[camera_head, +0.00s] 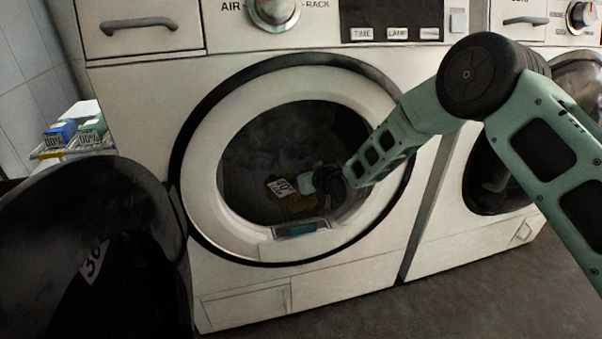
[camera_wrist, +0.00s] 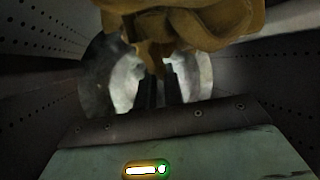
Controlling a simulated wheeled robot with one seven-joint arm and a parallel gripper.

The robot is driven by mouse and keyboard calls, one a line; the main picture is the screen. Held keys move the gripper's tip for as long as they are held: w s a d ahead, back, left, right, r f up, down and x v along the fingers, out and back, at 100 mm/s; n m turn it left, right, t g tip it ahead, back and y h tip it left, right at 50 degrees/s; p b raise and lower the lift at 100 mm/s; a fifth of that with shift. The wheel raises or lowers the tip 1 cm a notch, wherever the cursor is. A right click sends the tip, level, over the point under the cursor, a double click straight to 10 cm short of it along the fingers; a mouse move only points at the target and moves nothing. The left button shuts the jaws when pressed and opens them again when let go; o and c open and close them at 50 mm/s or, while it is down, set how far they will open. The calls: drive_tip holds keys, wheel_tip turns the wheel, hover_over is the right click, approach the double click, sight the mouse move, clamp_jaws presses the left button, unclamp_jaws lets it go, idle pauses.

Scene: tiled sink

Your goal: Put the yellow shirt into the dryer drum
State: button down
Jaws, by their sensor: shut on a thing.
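The yellow shirt (camera_wrist: 190,25) is a bunched mustard cloth across the top of the wrist view, with a fold hanging at the fingers. My gripper (camera_wrist: 160,85) is shut on that fold. In the head view the gripper is inside the dryer drum (camera_head: 265,140), and a small part of the shirt (camera_head: 291,204) shows dimly low in the drum beside it. Perforated drum walls (camera_wrist: 40,50) surround the gripper in the wrist view. The head view is too dark to tell whether the shirt touches the drum floor.
The dryer's round door (camera_head: 130,215) stands open at the left. The white ring of the opening (camera_head: 205,170) surrounds my arm, which passes close to its right side. Another machine (camera_head: 500,245) stands at the right. Small boxes (camera_head: 75,132) sit at the far left. The floor (camera_head: 430,310) in front is clear.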

drive_tip(key=shift+f+b, duration=0.75)
drive_tip(key=shift+f, duration=0.55)
drive_tip(key=c, duration=1.4)
unclamp_jaws()
drive_tip(key=shift+c, duration=0.2)
drive_tip(key=shift+s+d+r+p, duration=0.3)
drive_tip(key=shift+s+p, duration=0.05)
drive_tip(key=shift+s, duration=0.05)
drive_tip(key=p+v, duration=0.5)
drive_tip(key=v, duration=1.1)
drive_tip(key=shift+s+d+f, duration=0.1)
drive_tip(key=shift+s, duration=0.05)
